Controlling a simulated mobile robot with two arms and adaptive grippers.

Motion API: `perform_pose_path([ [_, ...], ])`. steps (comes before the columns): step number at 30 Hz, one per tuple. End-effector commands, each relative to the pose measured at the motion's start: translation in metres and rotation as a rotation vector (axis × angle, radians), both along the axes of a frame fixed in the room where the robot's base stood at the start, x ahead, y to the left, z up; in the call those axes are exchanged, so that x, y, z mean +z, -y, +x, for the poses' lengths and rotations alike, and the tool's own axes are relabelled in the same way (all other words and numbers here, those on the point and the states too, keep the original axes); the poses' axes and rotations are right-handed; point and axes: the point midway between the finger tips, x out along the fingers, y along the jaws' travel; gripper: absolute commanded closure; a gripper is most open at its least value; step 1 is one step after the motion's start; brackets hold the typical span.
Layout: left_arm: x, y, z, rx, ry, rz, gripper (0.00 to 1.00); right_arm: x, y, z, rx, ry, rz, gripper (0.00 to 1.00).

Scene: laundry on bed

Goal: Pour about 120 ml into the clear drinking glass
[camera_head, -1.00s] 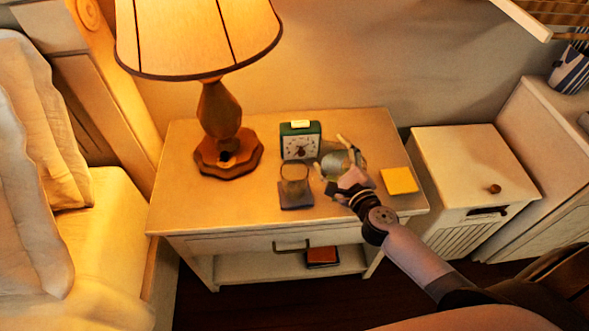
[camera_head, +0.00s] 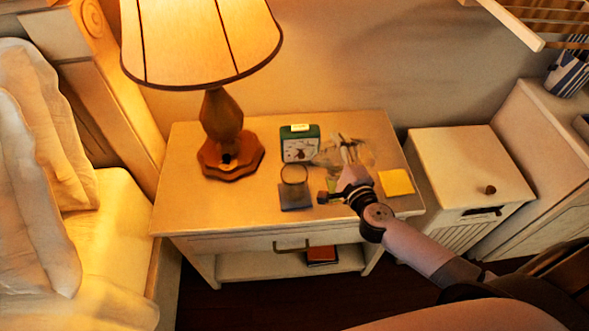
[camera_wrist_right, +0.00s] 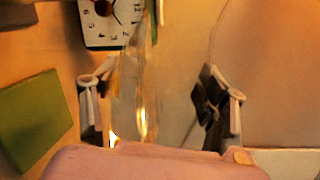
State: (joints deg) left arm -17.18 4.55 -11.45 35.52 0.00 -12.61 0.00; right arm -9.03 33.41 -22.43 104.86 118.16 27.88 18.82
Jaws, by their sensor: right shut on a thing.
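The clear drinking glass (camera_head: 293,176) stands upright on a dark square coaster (camera_head: 296,202), in front of the clock. My right gripper (camera_head: 342,183) is to the right of the glass, shut on a clear vessel (camera_head: 345,152) that looks like a jug. The vessel is blurred and appears tilted, its narrow end towards the clock and glass. It also shows in the right wrist view (camera_wrist_right: 138,90) between the two fingers (camera_wrist_right: 157,97). I cannot tell its liquid level, and I see no stream. My left gripper is not in view.
A green alarm clock (camera_head: 300,144) stands behind the glass. A lamp (camera_head: 222,120) is at the left of the nightstand (camera_head: 210,215). A yellow square pad (camera_head: 396,182) lies right of my gripper. The front left of the top is clear.

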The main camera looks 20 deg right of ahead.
Motion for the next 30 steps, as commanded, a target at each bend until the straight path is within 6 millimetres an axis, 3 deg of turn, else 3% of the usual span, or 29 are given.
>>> perform_pose_path([
  [30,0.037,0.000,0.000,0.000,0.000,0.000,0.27,0.017,-0.008,0.002,-0.001,-0.001,-0.141,0.91],
])
